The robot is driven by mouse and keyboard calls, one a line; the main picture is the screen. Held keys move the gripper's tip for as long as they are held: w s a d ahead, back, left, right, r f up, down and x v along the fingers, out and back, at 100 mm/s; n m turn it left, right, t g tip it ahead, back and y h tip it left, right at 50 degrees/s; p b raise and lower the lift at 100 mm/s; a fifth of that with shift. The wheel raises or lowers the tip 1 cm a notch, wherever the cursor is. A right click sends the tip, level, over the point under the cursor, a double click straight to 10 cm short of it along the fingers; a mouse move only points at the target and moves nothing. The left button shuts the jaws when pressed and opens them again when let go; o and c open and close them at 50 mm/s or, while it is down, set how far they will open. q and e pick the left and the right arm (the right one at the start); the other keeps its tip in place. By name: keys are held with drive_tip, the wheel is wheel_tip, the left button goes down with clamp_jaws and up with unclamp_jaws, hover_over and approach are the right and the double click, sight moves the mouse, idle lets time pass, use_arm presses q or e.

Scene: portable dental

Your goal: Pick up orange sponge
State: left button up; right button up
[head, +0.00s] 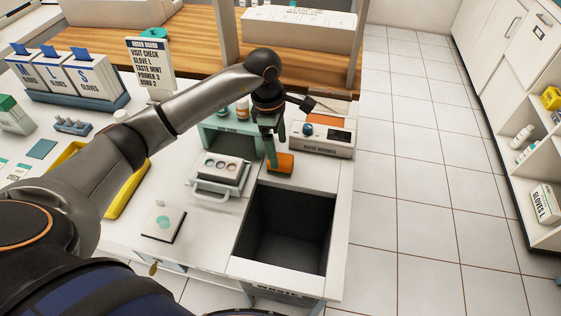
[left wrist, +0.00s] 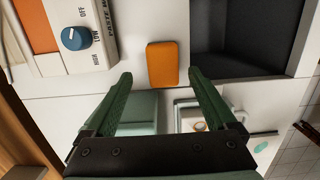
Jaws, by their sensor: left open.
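The orange sponge (head: 280,162) lies flat on the white counter, just behind the dark bin opening, in the head view. In the left wrist view the sponge (left wrist: 162,64) is a rounded orange block ahead of the fingertips. My left gripper (head: 272,148) points down beside the sponge, and one finger overlaps its left edge in the head view. In the left wrist view the green fingers (left wrist: 160,80) are spread wide with nothing between them. The sponge lies in line with the gap between the fingers. My right gripper is in neither view.
The paste machine (head: 320,138) with a blue knob stands right behind the sponge. A dark open bin (head: 285,230) lies in front. A green stand (head: 215,130) and a tray with cups (head: 222,170) are to the left.

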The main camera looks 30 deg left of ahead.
sight(281, 158)
use_arm(q)
drive_tip(key=f, duration=0.2)
drive_tip(key=d+f, duration=0.1)
drive_tip(key=f, duration=0.1)
drive_tip(key=shift+s+f, duration=0.15)
drive_tip(key=shift+f, duration=0.1)
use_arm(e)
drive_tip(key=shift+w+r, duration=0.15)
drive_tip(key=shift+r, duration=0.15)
use_arm(q)
clamp_jaws()
drive_tip(key=shift+r, duration=0.15)
drive_tip(key=shift+a+r, duration=0.1)
drive_tip(key=shift+r, duration=0.5)
drive_tip(key=s+a+r+b, duration=0.2)
drive_tip(key=s+a+r, duration=0.7)
drive_tip(key=s+r, duration=0.1)
drive_tip(key=shift+a+r, duration=0.25)
drive_tip(key=shift+r, duration=0.55)
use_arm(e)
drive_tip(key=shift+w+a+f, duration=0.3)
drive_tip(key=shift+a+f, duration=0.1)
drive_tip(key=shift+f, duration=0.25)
